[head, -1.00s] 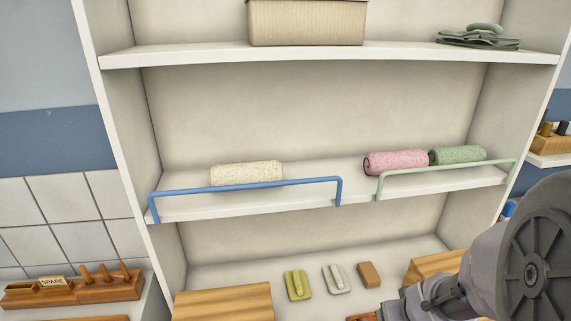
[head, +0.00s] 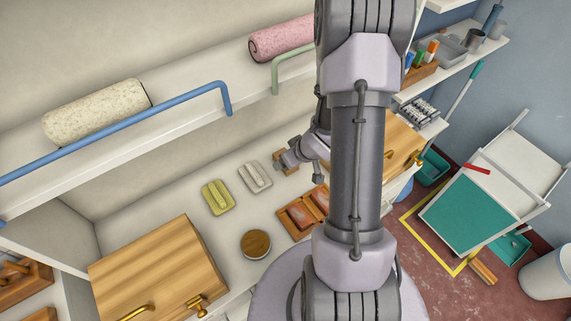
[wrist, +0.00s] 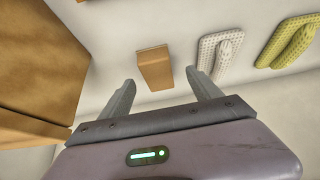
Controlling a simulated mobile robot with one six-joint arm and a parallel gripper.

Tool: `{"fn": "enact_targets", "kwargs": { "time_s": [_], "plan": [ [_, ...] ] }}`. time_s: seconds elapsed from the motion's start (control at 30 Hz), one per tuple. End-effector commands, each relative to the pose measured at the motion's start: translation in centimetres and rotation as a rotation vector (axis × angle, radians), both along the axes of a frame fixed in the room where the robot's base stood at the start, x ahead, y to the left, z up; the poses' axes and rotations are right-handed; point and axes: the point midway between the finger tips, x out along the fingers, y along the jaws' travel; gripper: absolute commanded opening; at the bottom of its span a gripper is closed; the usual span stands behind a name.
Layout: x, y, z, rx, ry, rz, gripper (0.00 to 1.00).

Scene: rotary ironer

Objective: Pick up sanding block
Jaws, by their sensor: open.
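The sanding block appears to be the plain tan-brown block (wrist: 154,68) lying on the pale shelf surface in the wrist view. My gripper (wrist: 160,77) is open and empty, its two fingers pointing toward the block, which shows between and beyond the fingertips. I see no contact. In the head view my gripper is at the block, which is mostly hidden behind it and my arm. A grey-white ribbed pad with a grip (wrist: 220,52) lies to the right of the block in the wrist view, and a yellow one (wrist: 290,42) lies further right.
A wooden box (wrist: 35,60) stands left of the block in the wrist view. In the head view, a round wooden-topped item (head: 256,243), a wooden tray (head: 303,214) and a large wooden box (head: 158,268) share the shelf. A blue rail (head: 110,130) edges the shelf above.

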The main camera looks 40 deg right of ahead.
Motion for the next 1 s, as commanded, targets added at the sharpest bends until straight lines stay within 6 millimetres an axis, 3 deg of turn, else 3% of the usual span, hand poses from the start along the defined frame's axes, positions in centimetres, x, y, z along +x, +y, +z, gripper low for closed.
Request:
{"fn": "enact_targets", "kwargs": {
  "time_s": [0.17,0.43,0.77,1.0],
  "plan": [
    [1.8,-0.4,-3.0,0.000,0.002,0.001,0.73],
    [2.1,-0.5,-3.1,-0.002,0.001,-0.001,0.71],
    [2.1,-0.5,-3.1,-0.001,0.001,-0.001,0.07],
    [2.2,-0.4,-3.0,-0.001,0.001,0.000,0.07]
  ]
}}
